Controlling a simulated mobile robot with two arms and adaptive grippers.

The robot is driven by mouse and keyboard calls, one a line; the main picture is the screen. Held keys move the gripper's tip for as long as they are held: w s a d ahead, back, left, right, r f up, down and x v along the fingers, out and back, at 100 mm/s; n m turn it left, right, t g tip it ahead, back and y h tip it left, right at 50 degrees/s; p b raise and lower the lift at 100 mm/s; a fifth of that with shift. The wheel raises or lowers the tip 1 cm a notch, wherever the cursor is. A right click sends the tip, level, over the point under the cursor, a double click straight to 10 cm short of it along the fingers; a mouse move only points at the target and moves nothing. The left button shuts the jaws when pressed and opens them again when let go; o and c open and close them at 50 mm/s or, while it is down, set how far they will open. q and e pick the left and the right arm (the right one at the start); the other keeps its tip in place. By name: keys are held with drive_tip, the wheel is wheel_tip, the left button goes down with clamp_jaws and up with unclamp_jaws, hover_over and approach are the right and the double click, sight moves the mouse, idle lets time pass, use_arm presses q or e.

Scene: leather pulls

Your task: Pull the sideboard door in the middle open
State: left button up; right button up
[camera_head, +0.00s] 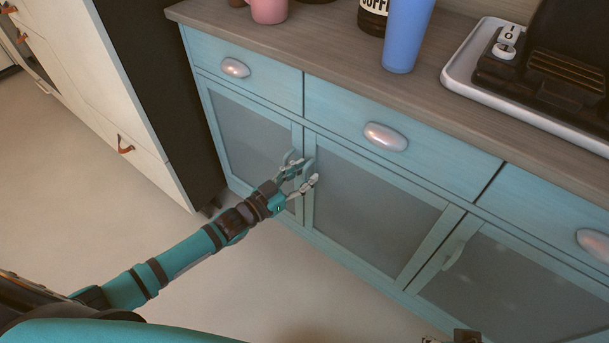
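The blue sideboard's middle door (370,205) has a grey panel and sits closed, flush with its frame. Its pale teal handle (308,168) is at the door's upper left edge, partly hidden by my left gripper. My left gripper (303,173) is at this handle, its two fingers spread apart with the handle seemingly between them. Whether they touch it I cannot tell. Only a small dark part of my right arm or gripper (465,336) shows at the bottom edge, and its fingers cannot be made out.
The left door (250,130) and right door (500,280) are closed, as are the drawers (400,125) above. On the countertop (330,50) stand a pink mug (268,10), a blue cup (407,35) and a black appliance (550,65) on a tray. The floor in front is clear.

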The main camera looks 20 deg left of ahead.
use_arm(q)
drive_tip(key=shift+w+d, duration=0.2)
clamp_jaws()
idle(0.4)
